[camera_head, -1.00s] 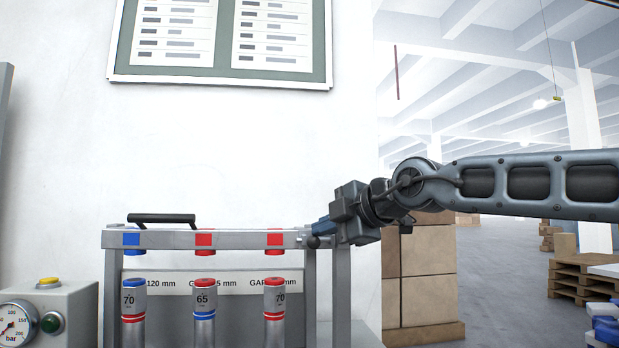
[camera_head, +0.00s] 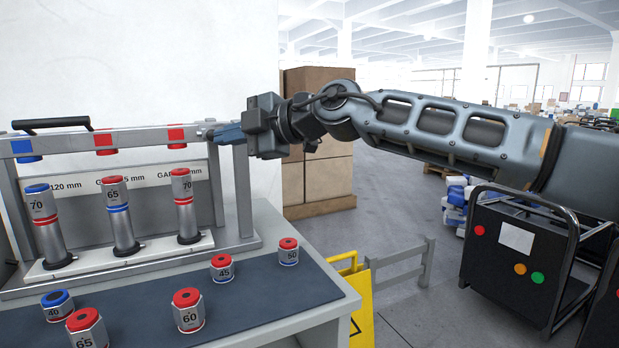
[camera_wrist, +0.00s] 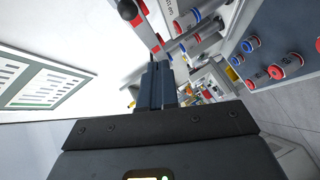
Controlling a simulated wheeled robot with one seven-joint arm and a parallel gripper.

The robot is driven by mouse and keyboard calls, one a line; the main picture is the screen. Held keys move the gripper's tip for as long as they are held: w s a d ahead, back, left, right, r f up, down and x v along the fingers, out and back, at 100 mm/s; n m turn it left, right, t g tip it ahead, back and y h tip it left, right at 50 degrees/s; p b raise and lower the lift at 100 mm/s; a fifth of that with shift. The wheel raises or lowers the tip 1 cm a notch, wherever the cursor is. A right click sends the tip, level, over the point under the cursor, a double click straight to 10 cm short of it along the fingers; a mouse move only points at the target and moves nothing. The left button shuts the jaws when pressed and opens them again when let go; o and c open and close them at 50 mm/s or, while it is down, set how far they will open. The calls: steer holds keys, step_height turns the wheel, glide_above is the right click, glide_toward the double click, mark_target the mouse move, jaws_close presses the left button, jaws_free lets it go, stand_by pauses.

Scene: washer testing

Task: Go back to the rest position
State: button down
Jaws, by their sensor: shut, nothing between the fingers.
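My gripper (camera_head: 222,133) is shut and empty, at the right end of the grey rig's top bar (camera_head: 130,139) in the head view. Whether it touches the bar I cannot tell. Its closed fingers also show in the wrist view (camera_wrist: 157,86), pointing toward the rig. My arm reaches in from the right at about the height of the bar. The rig holds three upright cylinders marked 70 (camera_head: 46,225), 65 (camera_head: 119,217) and 70 (camera_head: 185,205).
Several loose washers or nuts, such as the red 60 (camera_head: 188,310) and blue 40 (camera_head: 57,306), stand on the dark bench mat (camera_head: 245,308). A yellow sign (camera_head: 361,300) and a black-framed cart (camera_head: 525,262) stand right of the bench. Stacked boxes (camera_head: 318,170) stand behind.

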steer(key=s+a+f+m+y+p, duration=0.1)
steer(key=s+f+m+y, duration=0.25)
steer(key=s, duration=0.45)
steer(key=s+a+f+m+y+p, duration=0.25)
steer(key=s+y, duration=0.25)
steer(key=s, duration=0.3)
steer(key=s+d+f+m+t+h+p, duration=0.1)
steer(key=s+d+f+m+t+h, duration=0.45)
steer(key=d+m, duration=0.2)
steer(key=s+d+f+m+t+h+p, duration=0.1)
steer(key=s+d+f+m+t+h, duration=0.5)
steer(key=d, duration=0.3)
steer(key=s+d+f+m+t+h+p, duration=0.1)
steer(key=s+d+f+m+t+h, duration=0.4)
steer(key=d+m, duration=0.4)
steer(key=s+d+g+h+p, duration=0.1)
steer(key=s+d+g+h, duration=0.2)
steer(key=s+d, duration=0.5)
steer(key=s+d+g+h+p, duration=0.1)
steer(key=s+d+g+h, duration=0.2)
steer(key=s+d, duration=0.5)
steer(key=s, duration=0.8)
steer(key=shift+d+f+g+h, duration=0.3)
steer(key=shift+d+f+g, duration=0.05)
steer(key=shift+d, duration=0.05)
steer(key=shift+n, duration=0.25)
